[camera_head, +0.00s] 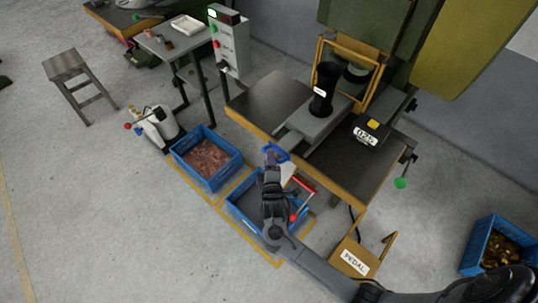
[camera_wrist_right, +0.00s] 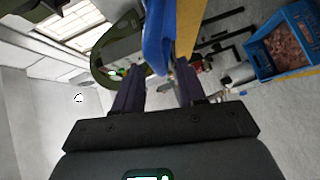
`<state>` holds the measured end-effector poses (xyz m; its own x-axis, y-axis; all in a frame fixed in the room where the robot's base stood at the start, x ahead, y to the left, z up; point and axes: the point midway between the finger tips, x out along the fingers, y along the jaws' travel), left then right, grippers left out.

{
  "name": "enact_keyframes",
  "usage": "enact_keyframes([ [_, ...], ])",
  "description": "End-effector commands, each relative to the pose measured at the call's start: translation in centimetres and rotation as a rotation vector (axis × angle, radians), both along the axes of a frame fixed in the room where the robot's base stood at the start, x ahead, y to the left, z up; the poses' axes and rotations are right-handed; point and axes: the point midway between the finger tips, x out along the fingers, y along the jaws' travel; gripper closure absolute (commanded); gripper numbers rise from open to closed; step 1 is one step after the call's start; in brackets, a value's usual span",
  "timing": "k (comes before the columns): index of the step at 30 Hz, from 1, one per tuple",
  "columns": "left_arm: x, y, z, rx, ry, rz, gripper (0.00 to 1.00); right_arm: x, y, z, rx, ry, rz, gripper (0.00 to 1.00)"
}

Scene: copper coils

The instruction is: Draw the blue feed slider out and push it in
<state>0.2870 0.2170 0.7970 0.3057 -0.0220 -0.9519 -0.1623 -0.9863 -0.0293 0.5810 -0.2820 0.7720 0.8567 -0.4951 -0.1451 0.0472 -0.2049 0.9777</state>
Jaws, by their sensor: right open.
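The blue feed slider handle (camera_head: 281,155) sticks out at the front edge of the press table. A grey slide plate (camera_head: 308,127) with a black cup on it lies behind the handle. My right gripper (camera_head: 270,157) is at the handle, its fingers pointing at the press. In the right wrist view the blue handle (camera_wrist_right: 158,38) shows ahead, in line with the gap between the two open fingers (camera_wrist_right: 159,82). I cannot tell whether the fingers touch it. My left gripper is not in view.
A blue crate of copper pieces (camera_head: 205,158) stands on the floor to the left. Another blue crate (camera_head: 238,208) lies under my right gripper. A red-handled lever (camera_head: 302,185), the pedal box (camera_head: 353,257) and a green knob (camera_head: 400,183) are to the right.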

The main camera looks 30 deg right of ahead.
Motion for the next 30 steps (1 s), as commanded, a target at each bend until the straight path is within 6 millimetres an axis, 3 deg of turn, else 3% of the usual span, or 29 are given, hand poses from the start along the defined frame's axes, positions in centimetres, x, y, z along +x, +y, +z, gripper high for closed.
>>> enact_keyframes([
  [6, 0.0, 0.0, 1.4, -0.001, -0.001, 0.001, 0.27, -3.4, 2.0, 0.7, 0.002, 0.002, 0.001, 0.6],
  [13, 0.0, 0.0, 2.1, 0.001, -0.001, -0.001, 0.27, -6.0, 3.5, 1.1, 0.001, 0.001, 0.001, 0.6],
  [27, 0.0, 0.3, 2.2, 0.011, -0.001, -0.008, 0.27, -6.9, 4.1, 1.2, 0.001, -0.001, 0.001, 0.6],
  [30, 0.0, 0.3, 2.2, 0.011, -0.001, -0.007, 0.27, -6.8, 4.1, 1.2, -0.007, 0.003, 0.002, 0.75],
])
